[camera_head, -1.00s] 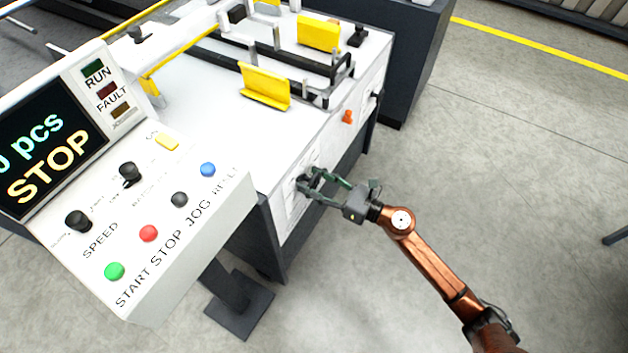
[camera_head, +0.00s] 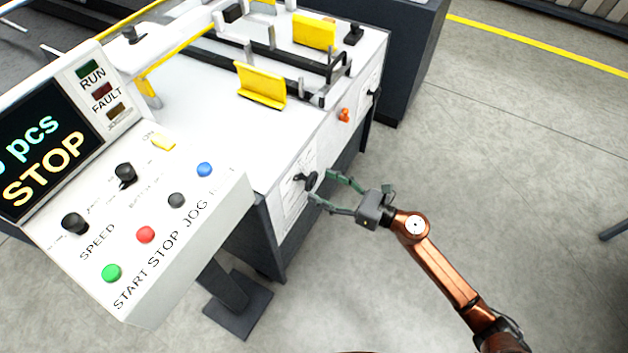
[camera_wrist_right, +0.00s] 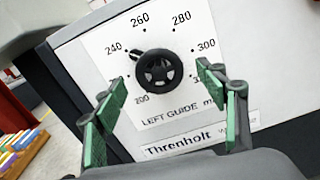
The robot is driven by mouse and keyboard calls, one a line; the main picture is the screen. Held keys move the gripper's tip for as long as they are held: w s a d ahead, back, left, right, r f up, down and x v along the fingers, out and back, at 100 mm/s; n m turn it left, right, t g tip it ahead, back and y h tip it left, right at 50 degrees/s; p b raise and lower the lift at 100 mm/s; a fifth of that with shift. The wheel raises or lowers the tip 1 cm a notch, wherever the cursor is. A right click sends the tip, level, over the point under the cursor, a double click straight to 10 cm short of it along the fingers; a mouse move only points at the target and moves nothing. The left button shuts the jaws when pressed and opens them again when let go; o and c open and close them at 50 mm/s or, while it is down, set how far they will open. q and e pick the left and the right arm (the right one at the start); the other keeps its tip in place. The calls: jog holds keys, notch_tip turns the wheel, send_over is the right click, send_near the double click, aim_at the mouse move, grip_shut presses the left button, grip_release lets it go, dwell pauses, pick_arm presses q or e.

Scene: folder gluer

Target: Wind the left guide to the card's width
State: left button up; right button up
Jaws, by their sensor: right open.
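The left guide knob (camera_head: 308,181) is a black handwheel on the machine's side panel. In the right wrist view the knob (camera_wrist_right: 160,72) sits on a white dial plate (camera_wrist_right: 180,112) marked LEFT GUIDE. Its small pointer is at the upper left, near 240. My right gripper (camera_head: 327,186) is open and empty, just off the panel in front of the knob. In the wrist view its green fingers stand on both sides of the knob, apart from it. Two yellow plates, a near one (camera_head: 261,85) and a far one (camera_head: 315,32), stand on the machine top. I cannot make out a card.
The control panel (camera_head: 190,230) stands at the left, its screen (camera_head: 45,150) reading STOP. The floor (camera_head: 500,170) right of the machine is clear. Colourful stacked items (camera_wrist_right: 22,150) show at the wrist view's left.

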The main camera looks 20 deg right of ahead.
jog(key=v, duration=0.7)
jog(key=shift+s+d, duration=0.2)
jog(key=shift+s, duration=0.05)
